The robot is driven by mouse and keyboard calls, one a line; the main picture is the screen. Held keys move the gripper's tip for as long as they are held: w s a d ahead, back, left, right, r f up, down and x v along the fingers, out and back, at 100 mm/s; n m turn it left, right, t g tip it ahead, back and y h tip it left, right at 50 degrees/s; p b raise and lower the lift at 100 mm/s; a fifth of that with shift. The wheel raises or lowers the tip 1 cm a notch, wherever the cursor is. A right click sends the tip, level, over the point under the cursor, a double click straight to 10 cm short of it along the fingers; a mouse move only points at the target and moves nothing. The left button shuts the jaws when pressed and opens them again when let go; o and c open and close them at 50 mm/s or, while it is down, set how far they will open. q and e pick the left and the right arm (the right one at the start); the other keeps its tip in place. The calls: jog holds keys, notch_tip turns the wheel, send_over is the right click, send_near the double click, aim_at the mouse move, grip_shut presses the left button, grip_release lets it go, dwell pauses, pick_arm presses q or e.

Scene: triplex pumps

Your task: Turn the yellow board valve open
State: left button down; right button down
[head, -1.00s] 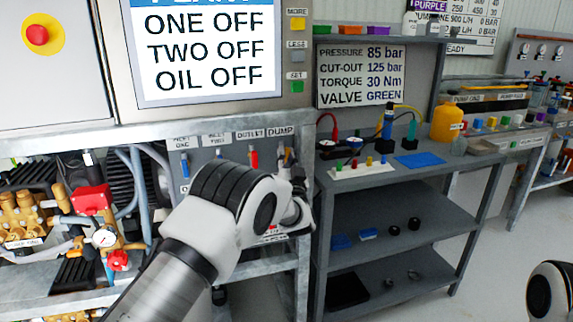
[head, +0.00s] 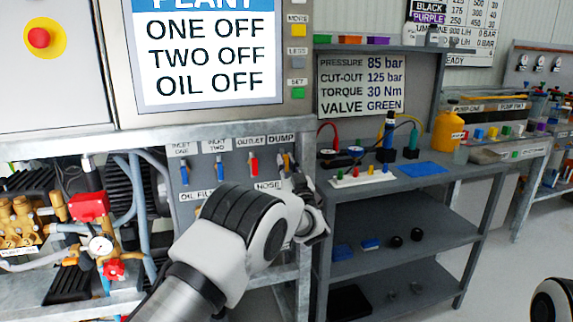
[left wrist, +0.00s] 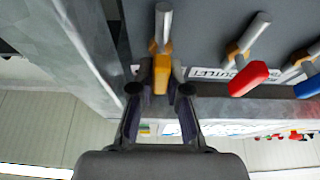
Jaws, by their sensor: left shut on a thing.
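The yellow valve handle (left wrist: 161,75) is between the two fingers of my left gripper (left wrist: 160,92) in the left wrist view. The fingers are shut on it, and its metal stem (left wrist: 163,24) shows beyond. In the head view the yellow handle (head: 287,160) is partly seen under the DUMP label, at the right end of the grey valve board (head: 205,200). My left wrist and hand cover the area just below it. My right gripper is not in view; only part of my right arm shows at the lower right.
The red OUTLET handle (head: 253,163) is beside the yellow one, with two blue inlet handles (head: 219,173) further left. A grey shelf bench (head: 400,183) stands close to the right of the board. A steel frame edge runs beside the yellow handle.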

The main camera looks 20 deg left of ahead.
pick_arm(q)
jog(key=shift+f, duration=0.15)
jog(key=c, duration=1.1)
grip_release()
jog(key=shift+a, duration=0.1)
jog(key=shift+c, duration=0.2)
jog(key=shift+s+d, duration=0.15)
jog(key=shift+d, duration=0.05)
jog(key=v, duration=0.7)
